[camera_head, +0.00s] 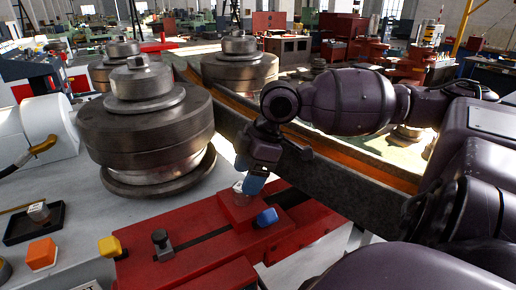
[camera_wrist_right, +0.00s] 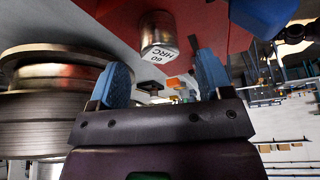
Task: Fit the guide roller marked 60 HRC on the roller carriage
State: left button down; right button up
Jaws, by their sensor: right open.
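The guide roller (camera_wrist_right: 158,30) is a small metal cylinder with "60 HRC" on its pale end face. It stands against the red roller carriage (camera_wrist_right: 215,22) in the right wrist view. In the head view the roller (camera_head: 238,186) shows on top of the raised red block of the carriage (camera_head: 190,243), partly behind a blue finger. My right gripper (camera_head: 249,181) is open, its blue fingers (camera_wrist_right: 161,60) apart on either side of the roller's marked end, with gaps visible. How the roller sits underneath is hidden. My left gripper is out of view.
Large stacked steel bending rolls (camera_head: 146,125) stand left of my right gripper. A long dark beam (camera_head: 335,175) runs behind it. A black tray (camera_head: 14,236) holds a small piece. An orange block (camera_head: 41,254), yellow knob (camera_head: 110,247), blue knob (camera_head: 267,217) and upright bolt (camera_head: 161,243) are nearby.

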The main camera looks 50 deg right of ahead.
jog(key=v, duration=0.7)
jog(key=shift+d+r, duration=0.1)
dwell(0.5)
jog(key=shift+s, duration=0.1)
